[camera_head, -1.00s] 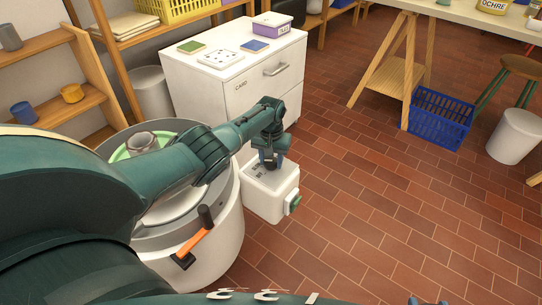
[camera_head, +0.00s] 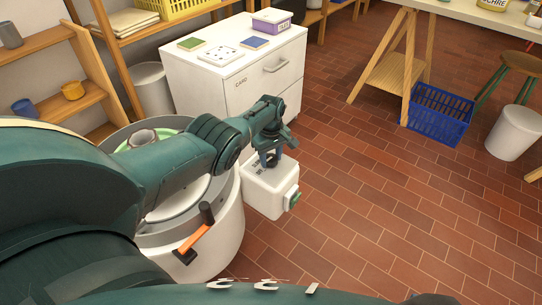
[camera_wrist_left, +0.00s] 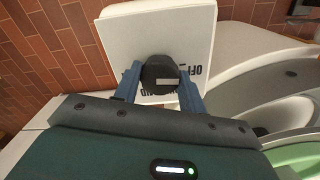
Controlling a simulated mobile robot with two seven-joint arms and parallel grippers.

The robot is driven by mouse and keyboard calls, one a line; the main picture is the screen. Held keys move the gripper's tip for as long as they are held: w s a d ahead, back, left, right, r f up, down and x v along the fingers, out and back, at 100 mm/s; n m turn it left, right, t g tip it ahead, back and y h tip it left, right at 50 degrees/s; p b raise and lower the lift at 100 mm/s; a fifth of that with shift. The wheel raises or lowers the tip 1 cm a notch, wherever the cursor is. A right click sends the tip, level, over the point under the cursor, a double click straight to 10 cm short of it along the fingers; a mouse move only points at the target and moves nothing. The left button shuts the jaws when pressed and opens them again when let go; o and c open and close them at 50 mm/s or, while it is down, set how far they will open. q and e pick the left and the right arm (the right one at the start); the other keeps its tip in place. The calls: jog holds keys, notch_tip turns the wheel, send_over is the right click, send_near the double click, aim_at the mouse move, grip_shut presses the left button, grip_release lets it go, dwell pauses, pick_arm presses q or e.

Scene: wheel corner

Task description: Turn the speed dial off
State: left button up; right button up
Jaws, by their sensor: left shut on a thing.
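The speed dial (camera_wrist_left: 160,74) is a round black knob with a white mark, on the top face of a white control box (camera_head: 262,200). The box also shows in the wrist view (camera_wrist_left: 185,30). Lettering beside the dial reads OFF (camera_wrist_left: 196,71), on the right in the wrist view; other lettering is partly covered. My left gripper (camera_head: 268,163) points down at the box from above. Its blue fingers are shut on the dial, one on each side, in the wrist view (camera_wrist_left: 160,88). In the head view the gripper hides the dial. My right gripper is out of view.
A white cabinet (camera_head: 205,90) stands behind. A blue crate (camera_head: 440,113) and a white bucket (camera_head: 514,135) are at right. The tiled floor right of the box is clear.

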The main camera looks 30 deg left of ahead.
aim_at(271, 158)
pick_arm(q)
jog(key=shift+n, duration=0.6)
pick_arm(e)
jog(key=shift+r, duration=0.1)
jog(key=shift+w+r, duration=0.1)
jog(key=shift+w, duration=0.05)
pick_arm(q)
jog(key=o, duration=1)
notch_tip(271, 158, up, 6)
jog(key=p, duration=0.5)
jog(key=shift+p, duration=0.3)
jog(key=shift+r+p, duration=2.35)
jog(key=shift+r, duration=1.25)
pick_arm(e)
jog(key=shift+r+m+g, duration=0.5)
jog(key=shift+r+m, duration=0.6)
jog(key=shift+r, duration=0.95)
